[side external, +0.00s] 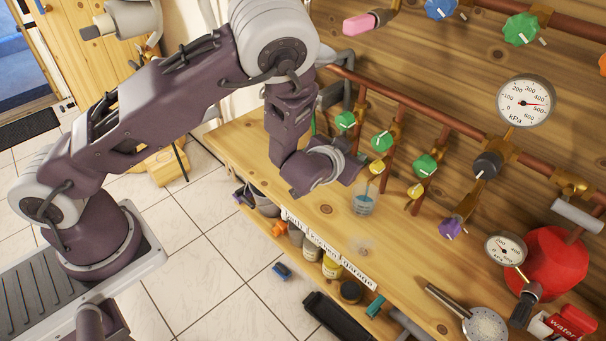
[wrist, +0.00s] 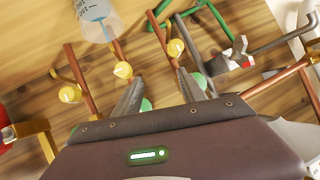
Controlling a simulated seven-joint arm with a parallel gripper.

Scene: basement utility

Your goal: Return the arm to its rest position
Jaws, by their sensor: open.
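My arm reaches over the wooden bench from the left, bent at the elbow. My gripper (side external: 352,168) hangs above the bench near the pipe wall, close to the green and yellow valve knobs. In the wrist view my gripper (wrist: 158,88) has its two dark fingers apart, with nothing between them. A clear cup (side external: 365,199) with printed marks and something blue in it stands on the bench just below and right of the gripper. The cup also shows at the top of the wrist view (wrist: 97,20), apart from the fingers.
Copper pipes with green knobs (side external: 426,165), yellow knobs (wrist: 123,69) and a purple knob (side external: 450,229) line the wall close by. A large pressure gauge (side external: 524,102) and a red tank (side external: 553,262) are at right. A shelf below the bench front holds jars. Tiled floor (side external: 215,265) lies clear at left.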

